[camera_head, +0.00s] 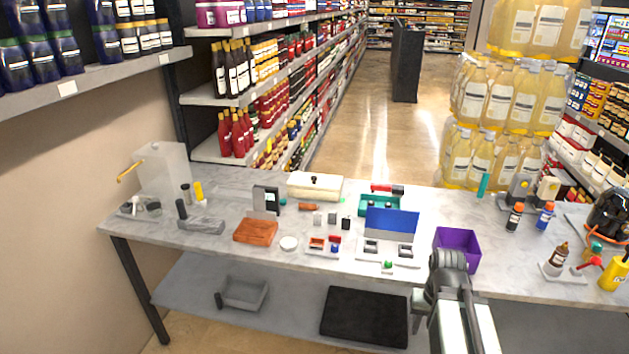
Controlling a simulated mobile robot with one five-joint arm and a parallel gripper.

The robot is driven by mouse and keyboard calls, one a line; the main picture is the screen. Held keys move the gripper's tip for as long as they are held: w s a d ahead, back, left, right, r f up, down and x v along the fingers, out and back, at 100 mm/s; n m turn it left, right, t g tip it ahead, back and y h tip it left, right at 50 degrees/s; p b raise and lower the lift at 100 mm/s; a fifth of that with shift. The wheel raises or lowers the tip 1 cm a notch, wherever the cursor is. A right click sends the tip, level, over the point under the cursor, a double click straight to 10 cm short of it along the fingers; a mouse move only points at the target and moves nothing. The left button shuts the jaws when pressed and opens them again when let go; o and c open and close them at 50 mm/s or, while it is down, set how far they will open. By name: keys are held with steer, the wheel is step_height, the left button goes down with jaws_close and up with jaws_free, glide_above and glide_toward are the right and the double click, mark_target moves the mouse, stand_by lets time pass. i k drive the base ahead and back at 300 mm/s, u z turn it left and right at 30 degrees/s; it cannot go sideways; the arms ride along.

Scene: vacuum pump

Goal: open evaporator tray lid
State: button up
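A cream box with a flat lid and a small black knob (315,186) stands at the back middle of the grey table. It looks like the evaporator tray, and its lid lies closed on top. My arm comes up from the bottom right, and its dark end with my gripper (448,262) is at the table's front edge, in front of the purple bin. It is well to the right of the cream box and nearer to me, not touching it. The fingers cannot be made out clearly, so I cannot tell whether they are open.
Between them stand a white tray with a raised blue lid (391,220), a teal box (380,204) and a purple bin (457,248). An orange-brown block (255,231) and a dark upright device (266,199) stand left. The table (180,258) has bare patches along its front.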

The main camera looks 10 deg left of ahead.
mark_target(301, 180)
steer(key=u, duration=3.15)
steer(key=k, duration=1.6)
steer(key=z, duration=1.3)
steer(key=i, duration=1.7)
steer(key=u, duration=0.15)
